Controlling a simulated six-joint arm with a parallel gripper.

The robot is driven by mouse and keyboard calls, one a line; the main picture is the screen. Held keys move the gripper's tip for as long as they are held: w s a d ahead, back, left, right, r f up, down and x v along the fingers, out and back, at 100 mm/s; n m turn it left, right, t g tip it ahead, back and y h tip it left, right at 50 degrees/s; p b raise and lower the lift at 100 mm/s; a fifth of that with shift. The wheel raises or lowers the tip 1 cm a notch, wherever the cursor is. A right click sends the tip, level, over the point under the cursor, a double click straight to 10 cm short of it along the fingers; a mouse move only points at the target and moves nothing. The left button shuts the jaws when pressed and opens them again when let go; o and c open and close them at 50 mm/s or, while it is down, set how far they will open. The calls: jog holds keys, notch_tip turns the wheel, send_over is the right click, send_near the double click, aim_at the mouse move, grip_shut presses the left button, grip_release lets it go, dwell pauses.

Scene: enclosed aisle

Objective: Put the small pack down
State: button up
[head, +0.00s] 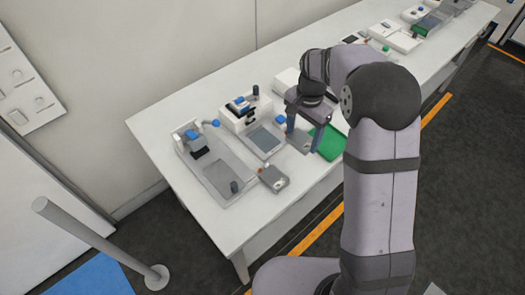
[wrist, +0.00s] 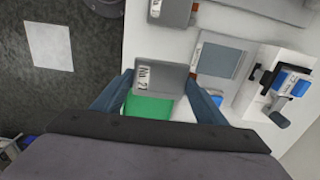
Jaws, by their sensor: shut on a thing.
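The small pack, a grey box with a marked pale end, is between the fingers of my gripper (head: 304,140). The pack (head: 298,142) shows in the head view, and in the wrist view the pack (wrist: 160,78) spans the gap between both blue-grey fingers (wrist: 160,92). My gripper is shut on it. A green tray (head: 329,143) lies just right of the pack; in the wrist view part of the green tray (wrist: 148,107) shows below the pack. I cannot tell whether the pack's underside touches the table.
A similar grey pack (head: 274,179) lies on the white table (head: 165,122) near its front edge. A device with a grey plate (head: 266,139) and a long grey tray device (head: 222,182) stand to the left. Bare table shows between the packs and the front edge.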

jog(key=s+a+n, duration=0.2)
jog(key=s+a, duration=0.1)
jog(key=a, duration=0.6)
jog(key=s+a+n, duration=0.3)
jog(key=a, duration=0.7)
notch_tip(320, 180, up, 2)
jog(key=m, duration=0.5)
send_over(221, 175)
jog(key=shift+r, duration=0.1)
jog(key=shift+f+p, duration=1.4)
jog(key=shift+f, duration=3.6)
jog(key=shift+f, duration=0.1)
